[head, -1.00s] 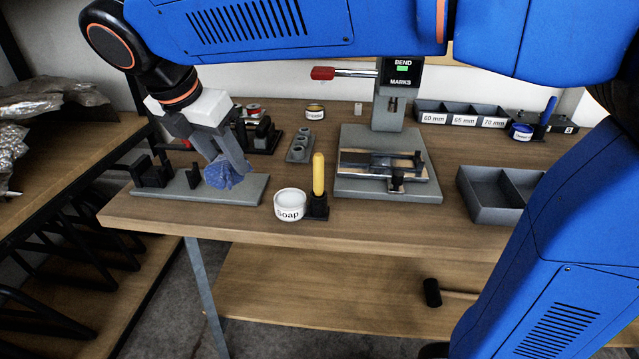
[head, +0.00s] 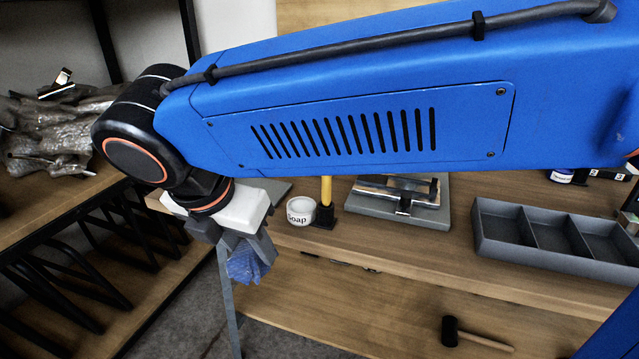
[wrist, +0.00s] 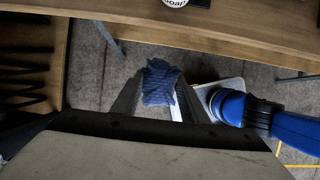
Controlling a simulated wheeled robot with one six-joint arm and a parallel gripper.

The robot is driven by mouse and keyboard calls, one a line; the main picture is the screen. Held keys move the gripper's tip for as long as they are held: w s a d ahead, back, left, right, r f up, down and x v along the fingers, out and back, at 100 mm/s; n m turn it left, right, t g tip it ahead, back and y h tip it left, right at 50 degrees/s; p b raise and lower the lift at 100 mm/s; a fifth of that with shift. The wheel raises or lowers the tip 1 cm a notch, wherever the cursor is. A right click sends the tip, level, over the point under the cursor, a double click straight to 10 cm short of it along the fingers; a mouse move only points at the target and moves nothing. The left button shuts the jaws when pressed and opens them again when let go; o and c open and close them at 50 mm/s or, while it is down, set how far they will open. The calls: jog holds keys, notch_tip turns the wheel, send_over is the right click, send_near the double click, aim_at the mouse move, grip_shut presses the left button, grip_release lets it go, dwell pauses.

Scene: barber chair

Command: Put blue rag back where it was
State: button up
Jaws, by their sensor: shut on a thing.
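The blue rag (head: 246,265) is crumpled and held in my gripper (head: 244,262), in front of the workbench's front edge at its left end. In the wrist view the rag (wrist: 160,83) sits between the two fingers of my gripper (wrist: 157,88), with the floor below it. My gripper is shut on the rag. My arm hides much of the bench's left and back parts in the head view.
The soap tub (head: 300,211) and a yellow-handled tool (head: 326,189) stand near the bench's front edge. A grey divided tray (head: 560,238) is to the right. A mallet (head: 450,331) lies on the lower shelf. A side shelf (head: 72,205) with foil-like bags (head: 58,125) stands left.

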jog(key=w+d, duration=0.3)
jog(key=w, duration=0.6)
jog(key=w+d, duration=0.3)
jog(key=w, duration=0.7)
jog(key=w+d, duration=0.4)
jog(key=w, duration=0.5)
jog(key=shift+w+d, duration=0.1)
jog(key=shift+w, duration=0.15)
jog(key=shift+f, duration=1.75)
jog(key=shift+f, duration=0.15)
jog(key=o, duration=1)
jog(key=shift+o, duration=0.2)
jog(key=v, duration=1.2)
